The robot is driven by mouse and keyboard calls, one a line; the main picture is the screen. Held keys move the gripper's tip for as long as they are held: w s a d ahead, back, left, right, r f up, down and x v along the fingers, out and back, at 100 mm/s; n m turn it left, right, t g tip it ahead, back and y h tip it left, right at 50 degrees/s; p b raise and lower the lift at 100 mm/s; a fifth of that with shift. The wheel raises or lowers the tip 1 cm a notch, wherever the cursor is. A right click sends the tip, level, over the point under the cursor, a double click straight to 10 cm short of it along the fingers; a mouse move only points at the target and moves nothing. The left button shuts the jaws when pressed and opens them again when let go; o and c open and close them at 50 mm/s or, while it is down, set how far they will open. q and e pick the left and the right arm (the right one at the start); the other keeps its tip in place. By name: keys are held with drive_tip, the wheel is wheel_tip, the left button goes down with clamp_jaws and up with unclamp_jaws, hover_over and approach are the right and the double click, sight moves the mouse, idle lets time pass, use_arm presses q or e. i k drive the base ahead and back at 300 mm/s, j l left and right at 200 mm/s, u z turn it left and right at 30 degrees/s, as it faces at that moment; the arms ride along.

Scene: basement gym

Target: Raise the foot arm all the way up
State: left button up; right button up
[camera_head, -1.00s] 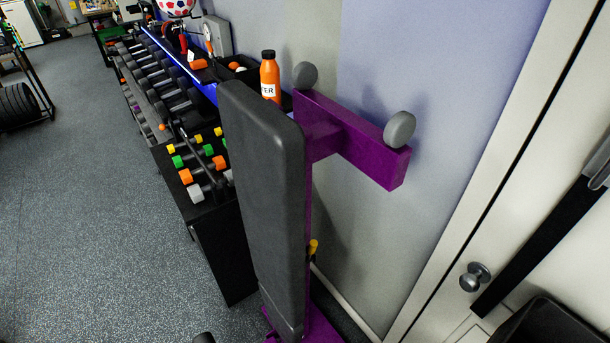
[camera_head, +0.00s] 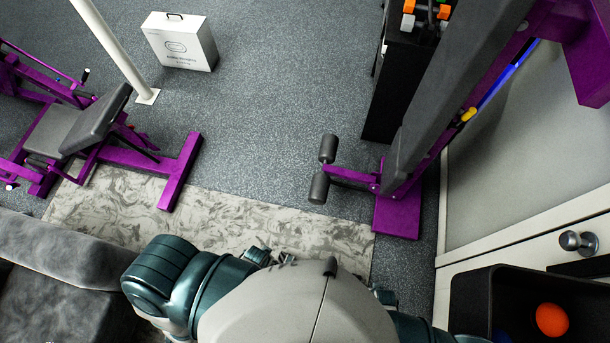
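The foot arm (camera_head: 352,174) is a short purple bar low on the tall bench machine, with two dark foam rollers (camera_head: 326,168) at its outer end. It sticks out to the left from the foot of the upright, close above the floor. Small dark parts that look like my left gripper (camera_head: 272,257) show just beyond my body at bottom centre, apart from the rollers and below them in the picture. Whether its fingers are open is not clear. My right arm is mostly hidden by my body, and its gripper does not show.
The machine's dark padded board (camera_head: 455,85) rises at upper right from a purple base plate (camera_head: 397,215). A black bin (camera_head: 480,300) with an orange ball stands at lower right. A grey couch (camera_head: 65,250) is at left. A patterned rug (camera_head: 215,215) and open floor lie ahead.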

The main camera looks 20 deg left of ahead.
sight(319, 189)
drive_tip(key=k+u, duration=0.15)
drive_tip(key=i+j+u, duration=1.05)
drive_tip(key=i+j+z, duration=0.1)
drive_tip(key=i+z, duration=0.2)
drive_tip(key=i+j+z, duration=0.25)
drive_tip(key=i, duration=0.2)
